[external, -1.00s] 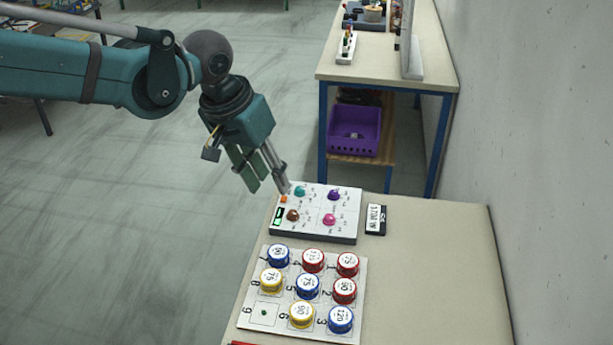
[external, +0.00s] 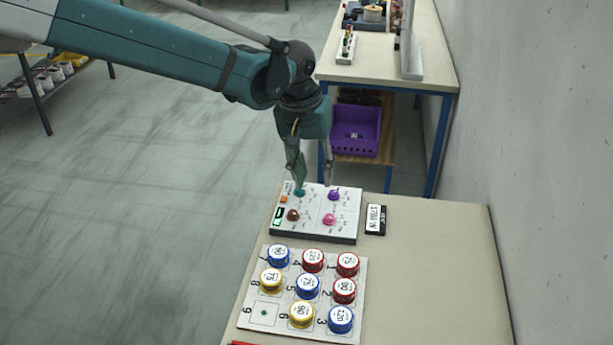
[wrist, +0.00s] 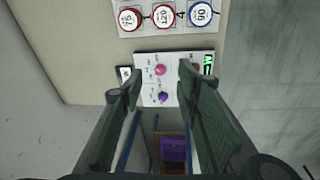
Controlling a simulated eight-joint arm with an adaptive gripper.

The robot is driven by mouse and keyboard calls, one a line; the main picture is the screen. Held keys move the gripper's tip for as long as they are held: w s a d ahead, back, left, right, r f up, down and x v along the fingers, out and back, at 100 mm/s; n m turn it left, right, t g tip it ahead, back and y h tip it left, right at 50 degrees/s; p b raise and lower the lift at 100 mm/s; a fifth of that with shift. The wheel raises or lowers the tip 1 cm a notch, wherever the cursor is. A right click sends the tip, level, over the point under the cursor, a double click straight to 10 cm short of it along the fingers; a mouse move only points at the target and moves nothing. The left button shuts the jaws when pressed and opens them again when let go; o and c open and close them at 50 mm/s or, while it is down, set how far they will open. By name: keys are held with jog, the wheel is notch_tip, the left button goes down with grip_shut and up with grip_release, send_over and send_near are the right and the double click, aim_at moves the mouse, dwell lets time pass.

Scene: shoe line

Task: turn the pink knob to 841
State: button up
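The pink knob (external: 329,219) sits at the front right of the white control panel (external: 312,228). It also shows in the wrist view (wrist: 160,70), between my fingers' lines. A purple knob (external: 334,195) is behind it, a brown knob (external: 293,215) to its left, and a teal knob (external: 299,192) at the back left. My gripper (external: 314,184) is open and empty, pointing down over the back edge of the panel. Its fingers (wrist: 158,85) are wide apart in the wrist view. I cannot read the marks around the pink knob.
A board (external: 258,324) with several numbered red, blue and yellow round pieces lies in front of the panel. A small black-and-white label block (external: 375,219) is to its right. A blue-legged table (external: 432,70) with a purple crate (external: 355,130) below stands behind. The tabletop's right side is clear.

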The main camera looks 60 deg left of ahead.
jog(key=n+g, duration=0.1)
jog(key=n, duration=0.1)
send_near(329, 216)
jog(key=shift+w+a+p, duration=0.15)
jog(key=shift+w+p, duration=0.05)
jog(key=shift+p, duration=0.15)
jog(key=shift+f, duration=0.1)
jog(key=shift+f, duration=0.1)
jog(key=shift+w+f, duration=0.15)
jog(key=shift+f, duration=3.65)
jog(key=c, duration=0.9)
